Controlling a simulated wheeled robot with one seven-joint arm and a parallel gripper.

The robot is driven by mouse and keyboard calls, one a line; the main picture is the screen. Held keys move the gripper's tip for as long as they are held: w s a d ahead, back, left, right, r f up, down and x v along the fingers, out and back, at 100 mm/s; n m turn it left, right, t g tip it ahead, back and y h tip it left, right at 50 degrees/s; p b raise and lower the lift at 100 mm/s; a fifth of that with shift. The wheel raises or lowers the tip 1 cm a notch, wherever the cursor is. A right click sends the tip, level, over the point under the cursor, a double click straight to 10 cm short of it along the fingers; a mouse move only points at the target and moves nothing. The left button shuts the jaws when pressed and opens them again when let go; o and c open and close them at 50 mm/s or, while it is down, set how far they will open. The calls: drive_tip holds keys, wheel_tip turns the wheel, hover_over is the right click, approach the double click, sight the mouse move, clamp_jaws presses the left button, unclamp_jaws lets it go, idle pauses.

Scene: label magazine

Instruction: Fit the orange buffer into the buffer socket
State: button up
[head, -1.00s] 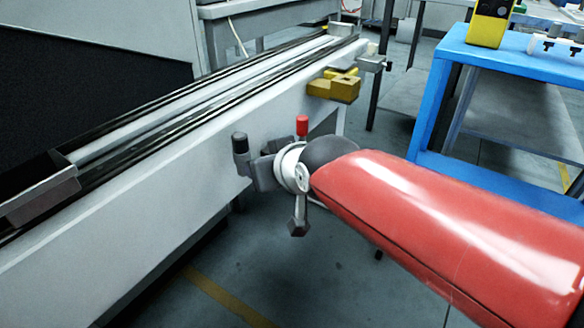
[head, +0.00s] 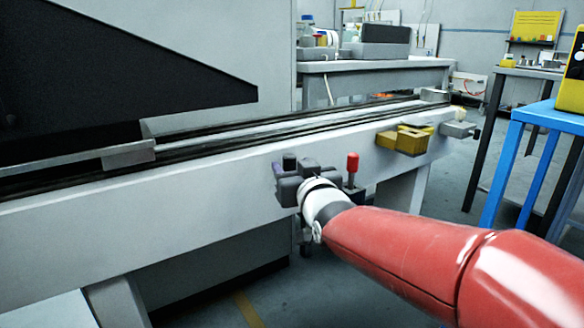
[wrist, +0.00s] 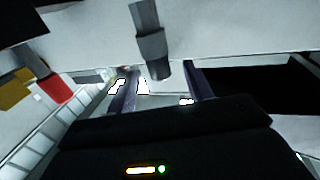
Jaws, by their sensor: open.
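My gripper (head: 284,182) is at the front of the long pale beam (head: 130,212), seen mostly from behind. In the wrist view its two dark fingers (wrist: 161,70) stand apart. A grey rod with a thicker collar (wrist: 150,42) reaches down from the top towards the gap between them. I cannot tell whether it touches either finger. A black-topped post (head: 289,161) shows just beyond the gripper in the head view. I cannot make out an orange buffer, and I cannot tell which part is the buffer socket.
A red-capped post (head: 352,166) stands close to the right of my gripper; a red patch (wrist: 56,90) shows in the wrist view. Yellow blocks (head: 402,140) sit farther right on the beam. A blue table (head: 530,118) stands at the right. Floor is open below.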

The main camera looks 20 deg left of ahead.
sight(291, 163)
drive_tip(key=x, duration=0.3)
drive_tip(key=shift+w+a, duration=0.1)
drive_tip(key=shift+w, duration=0.1)
drive_tip(key=c, duration=1.1)
drive_tip(key=shift+o, duration=0.2)
drive_tip(key=shift+r, duration=0.1)
